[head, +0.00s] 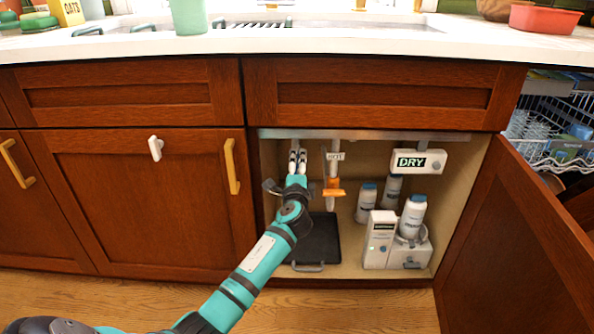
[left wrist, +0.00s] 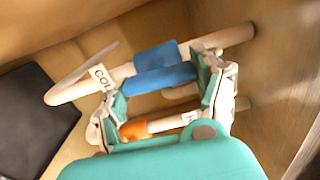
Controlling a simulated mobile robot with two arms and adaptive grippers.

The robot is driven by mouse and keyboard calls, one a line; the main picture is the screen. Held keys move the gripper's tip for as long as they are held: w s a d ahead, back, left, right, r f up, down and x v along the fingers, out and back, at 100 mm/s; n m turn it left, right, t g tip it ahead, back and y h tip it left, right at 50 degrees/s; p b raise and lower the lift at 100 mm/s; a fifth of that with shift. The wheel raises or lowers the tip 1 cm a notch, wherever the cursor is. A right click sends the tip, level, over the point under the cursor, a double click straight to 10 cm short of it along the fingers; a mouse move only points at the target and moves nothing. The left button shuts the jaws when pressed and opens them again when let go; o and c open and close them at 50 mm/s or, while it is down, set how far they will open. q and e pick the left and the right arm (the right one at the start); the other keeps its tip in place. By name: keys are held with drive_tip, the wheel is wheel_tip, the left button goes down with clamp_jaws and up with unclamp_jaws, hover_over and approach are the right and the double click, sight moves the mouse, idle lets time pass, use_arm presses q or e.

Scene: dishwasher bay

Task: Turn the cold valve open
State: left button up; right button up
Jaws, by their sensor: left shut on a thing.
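The cold valve's blue handle (left wrist: 160,79) shows in the left wrist view, nearly in line with its pale pipe (left wrist: 235,36), which carries a partly hidden "COL" tag (left wrist: 101,76). My left gripper (head: 298,160) is inside the open sink cabinet, its two fingers on either side of the blue handle and shut on it. In the head view, the fingers and arm hide the cold valve. The hot valve's orange handle (head: 333,188) is just to the right, on a pipe tagged "HOT" (head: 335,156). My right gripper is not in view.
A dark tray (head: 322,240) lies on the cabinet floor. White bottles (head: 367,201) and boxes (head: 380,240) stand to the right, below a "DRY" unit (head: 418,162). The cabinet door (head: 515,245) stands open at right, before the dishwasher rack (head: 560,150).

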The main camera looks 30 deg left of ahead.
use_arm(q)
drive_tip(key=shift+f+n, duration=0.1)
drive_tip(key=shift+n, duration=0.4)
drive_tip(key=o, duration=1.2)
drive_tip(key=shift+c, duration=0.2)
drive_tip(key=v, duration=1.2)
drive_tip(key=shift+s+a, duration=0.1)
